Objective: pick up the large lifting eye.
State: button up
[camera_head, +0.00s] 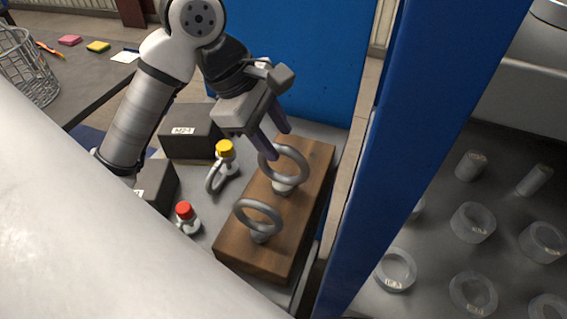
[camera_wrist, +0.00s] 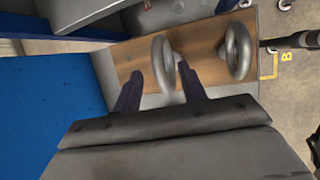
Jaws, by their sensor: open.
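Two grey metal lifting eyes stand upright on a wooden block (camera_head: 230,248). The far one (camera_head: 302,163) looks the larger; the nearer one (camera_head: 242,212) is towards the block's front end. My gripper (camera_head: 277,142) is open at the far eye, its dark fingers pointing down near the top of the ring. In the wrist view, my gripper (camera_wrist: 159,72) has this large eye (camera_wrist: 158,50) between its two fingers, with open space on either side. The other eye (camera_wrist: 238,40) stands to the right of the fingers. Whether a finger touches the ring, I cannot tell.
Left of the block are a yellow-topped shackle (camera_head: 225,150), a red-topped shackle (camera_head: 184,212) and a dark labelled box (camera_head: 190,145). A blue upright (camera_head: 400,150) rises close on the right. A blue panel (camera_head: 310,60) stands behind. Several metal rings lie beyond the upright.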

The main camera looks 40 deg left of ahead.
aim_at(280, 145)
jog(key=shift+a+p+x, duration=0.15)
jog(key=shift+p+x, duration=0.4)
jog(key=shift+x, duration=1)
jog(key=shift+a+p+x, duration=0.15)
jog(key=shift+p+x, duration=0.35)
jog(key=shift+x, duration=1.05)
grip_shut()
